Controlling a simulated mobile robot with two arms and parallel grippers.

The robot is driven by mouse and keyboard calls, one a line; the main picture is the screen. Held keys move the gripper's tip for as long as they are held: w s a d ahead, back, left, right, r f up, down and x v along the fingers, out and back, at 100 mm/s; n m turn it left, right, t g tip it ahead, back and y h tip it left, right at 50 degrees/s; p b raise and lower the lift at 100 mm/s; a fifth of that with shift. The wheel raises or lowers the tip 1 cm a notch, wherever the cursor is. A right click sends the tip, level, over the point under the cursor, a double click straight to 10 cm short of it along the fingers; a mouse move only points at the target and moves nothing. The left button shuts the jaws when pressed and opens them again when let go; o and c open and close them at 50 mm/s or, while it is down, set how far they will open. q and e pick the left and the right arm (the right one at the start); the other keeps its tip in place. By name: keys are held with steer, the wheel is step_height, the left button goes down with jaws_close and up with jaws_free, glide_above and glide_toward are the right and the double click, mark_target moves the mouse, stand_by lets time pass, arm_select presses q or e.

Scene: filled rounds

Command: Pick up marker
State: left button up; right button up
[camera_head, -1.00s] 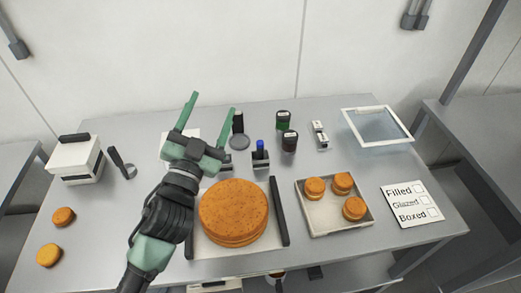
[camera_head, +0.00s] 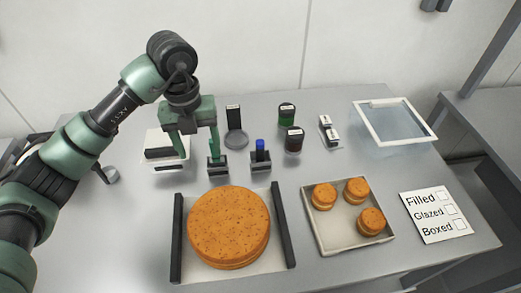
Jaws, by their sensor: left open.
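A blue-capped marker (camera_head: 260,145) stands upright in a small dark holder (camera_head: 261,163) behind the large round cake. My left gripper (camera_head: 198,155) is open and points down, to the left of the marker and apart from it. Its right finger reaches down at another small dark block (camera_head: 217,168); I cannot tell whether they touch. The left finger is in front of a white box with dark edges (camera_head: 160,150). My right gripper is not in view.
A large orange-brown cake (camera_head: 228,226) sits on a tray with dark side bars. Dark and green-labelled jars (camera_head: 293,140) stand right of the marker. A tray with small rounds (camera_head: 378,240), a checklist card (camera_head: 436,214) and a clear-lidded box (camera_head: 394,120) are to the right.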

arm_select(q)
steer(key=shift+a+r, duration=0.15)
steer(key=shift+a, duration=0.2)
